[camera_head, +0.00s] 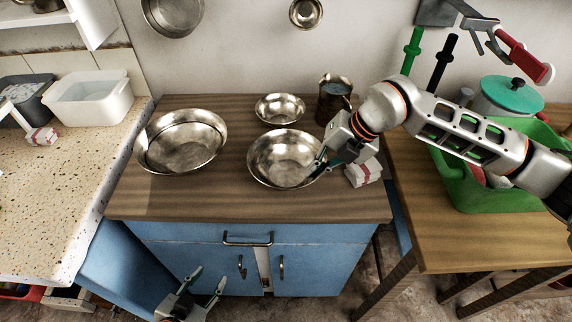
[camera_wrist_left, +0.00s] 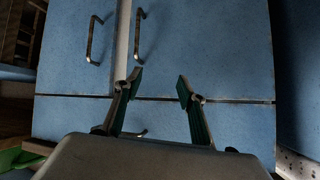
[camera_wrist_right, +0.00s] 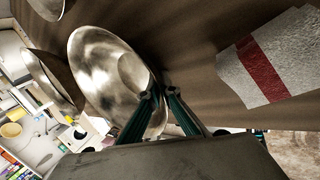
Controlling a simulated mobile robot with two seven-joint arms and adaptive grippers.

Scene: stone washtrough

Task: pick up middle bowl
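The middle bowl (camera_head: 278,160) is a shiny metal bowl on the wooden top of the blue cabinet, between a larger metal bowl (camera_head: 181,142) at left and a small one (camera_head: 280,108) behind. My right gripper (camera_head: 320,165) is at the middle bowl's right rim. In the right wrist view its fingertips (camera_wrist_right: 160,91) are close together, one inside the bowl (camera_wrist_right: 105,75) and one outside, with the rim between them. I cannot tell whether the bowl is lifted at all. My left gripper (camera_head: 210,276) is open and empty, low in front of the cabinet doors (camera_wrist_left: 200,50).
A dark metal mug (camera_head: 333,98) stands behind my right gripper. A white packet with a red band (camera_head: 363,172) lies just right of it. At right a table holds a green crate (camera_head: 490,190) and a teal-lidded pot (camera_head: 508,95). A speckled counter (camera_head: 85,170) is at left.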

